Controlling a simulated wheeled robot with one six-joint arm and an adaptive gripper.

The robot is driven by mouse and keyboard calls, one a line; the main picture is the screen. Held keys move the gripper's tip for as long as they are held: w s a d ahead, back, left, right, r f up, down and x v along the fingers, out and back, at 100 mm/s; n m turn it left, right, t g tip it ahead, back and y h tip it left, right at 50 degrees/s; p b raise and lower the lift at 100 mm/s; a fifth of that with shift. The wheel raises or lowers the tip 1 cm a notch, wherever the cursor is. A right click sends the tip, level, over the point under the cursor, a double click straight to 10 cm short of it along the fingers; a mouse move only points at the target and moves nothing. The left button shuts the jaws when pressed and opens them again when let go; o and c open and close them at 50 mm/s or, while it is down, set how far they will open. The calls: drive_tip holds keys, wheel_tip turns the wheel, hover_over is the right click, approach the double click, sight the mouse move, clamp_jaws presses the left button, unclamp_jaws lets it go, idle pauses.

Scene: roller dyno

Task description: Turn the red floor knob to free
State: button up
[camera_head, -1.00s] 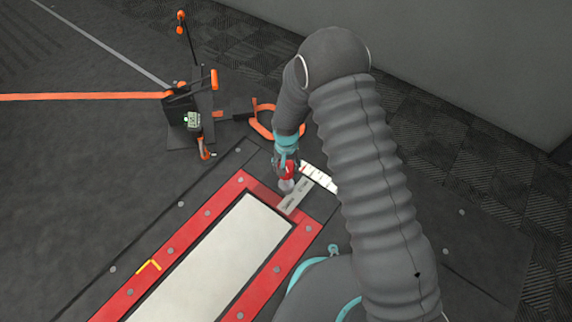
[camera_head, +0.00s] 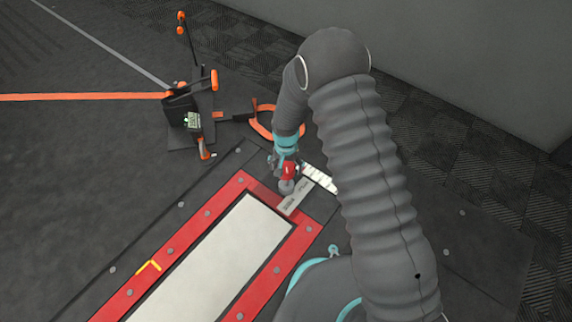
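The red floor knob (camera_head: 289,170) shows as a small red piece at my gripper, above a round grey base (camera_head: 286,187). The base sits by a grey label plate (camera_head: 296,197) at the far corner of the red frame. My gripper (camera_head: 285,172) points down at the knob from above, with its fingers around or beside the red piece. The fingers are small and partly hidden, so I cannot tell whether they grip it. The lettering on the plate is too small to read.
The red frame (camera_head: 207,212) surrounds a pale panel (camera_head: 215,262) in the floor. A black device with orange handles (camera_head: 184,112) and an orange strap (camera_head: 262,122) lie beyond the knob. A grey wall (camera_head: 480,60) stands at the right. Open dark floor lies left.

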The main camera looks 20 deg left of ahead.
wheel_tip(320, 180, up, 12)
idle(0.7)
drive_tip(key=shift+r, duration=0.1)
idle(0.4)
drive_tip(key=s+d+n+g, duration=0.1)
drive_tip(key=s+d+n, duration=0.15)
drive_tip(key=s, duration=0.25)
drive_tip(key=s+d+r+m+t+p, duration=0.1)
drive_tip(key=s+d+r+t+p, duration=0.1)
drive_tip(key=s+d+r, duration=0.3)
drive_tip(key=s+d+r+m+t+p, duration=0.1)
drive_tip(key=s+d+r+p, duration=0.3)
drive_tip(key=d+r, duration=1)
drive_tip(key=s+d+r+m+t+p, duration=0.1)
drive_tip(key=s+d+r+t+p, duration=0.2)
drive_tip(key=s+d+r, duration=0.5)
wheel_tip(320, 180, up, 13)
drive_tip(key=shift+d+t, duration=0.3)
drive_tip(key=shift+d, duration=0.65)
